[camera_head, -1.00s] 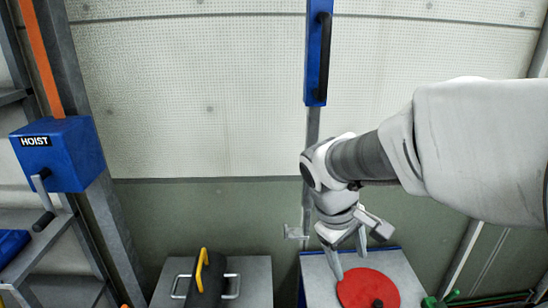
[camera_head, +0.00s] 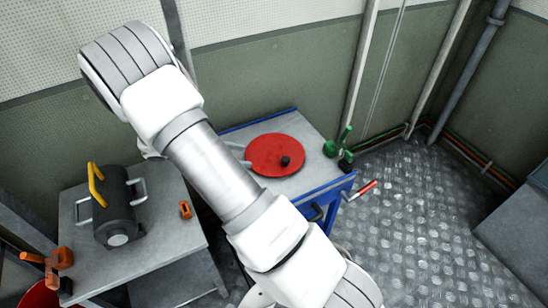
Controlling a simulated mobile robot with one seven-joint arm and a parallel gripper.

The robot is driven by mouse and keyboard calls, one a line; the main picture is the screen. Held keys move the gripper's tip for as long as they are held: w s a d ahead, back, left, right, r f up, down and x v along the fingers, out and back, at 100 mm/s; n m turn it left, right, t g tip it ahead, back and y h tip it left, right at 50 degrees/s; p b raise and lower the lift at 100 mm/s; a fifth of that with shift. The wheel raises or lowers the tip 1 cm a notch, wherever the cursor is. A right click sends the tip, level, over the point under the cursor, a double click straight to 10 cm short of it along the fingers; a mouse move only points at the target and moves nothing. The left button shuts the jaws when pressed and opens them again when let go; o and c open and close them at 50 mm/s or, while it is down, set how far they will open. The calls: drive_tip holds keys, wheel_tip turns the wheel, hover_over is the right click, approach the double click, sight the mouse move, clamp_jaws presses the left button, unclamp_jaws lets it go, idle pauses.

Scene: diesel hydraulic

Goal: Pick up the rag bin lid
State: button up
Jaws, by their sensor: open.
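The rag bin lid appears to be the round red disc (camera_head: 268,158) with a black knob (camera_head: 286,161). It lies flat on the grey top of a blue-edged cabinet (camera_head: 316,176), right of my arm. My gripper (camera_head: 243,154) is mostly hidden behind my own arm. Its grey fingers show at the lid's left edge, apart from the knob. It is open, with nothing seen held. I cannot tell whether the fingers touch the lid.
A grey table (camera_head: 186,228) at left holds a dark cylinder (camera_head: 114,207) with a yellow handle and a small orange part (camera_head: 185,209). Green valve-like parts (camera_head: 338,142) and a red-handled lever (camera_head: 363,189) stand right of the cabinet. Open metal floor (camera_head: 420,220) lies at right.

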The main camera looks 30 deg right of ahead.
wheel_tip(320, 180, down, 3)
drive_tip(key=n, duration=0.1)
drive_tip(key=b, duration=0.3)
approach(284, 159)
drive_tip(key=shift+h, duration=0.4)
drive_tip(key=d+f, duration=0.1)
drive_tip(key=s+d+f, duration=0.1)
drive_tip(key=d+f, duration=0.1)
drive_tip(key=shift+d+f, duration=0.1)
drive_tip(key=shift+f, duration=0.1)
drive_tip(key=shift+w+r+b+x, duration=0.15)
drive_tip(key=shift+b+x, duration=0.35)
drive_tip(key=shift+x, duration=0.95)
drive_tip(key=shift+w+r+b+x, duration=0.15)
drive_tip(key=shift+b+x, duration=0.3)
drive_tip(key=shift+x, duration=1)
drive_tip(key=shift+d, duration=0.1)
clamp_jaws()
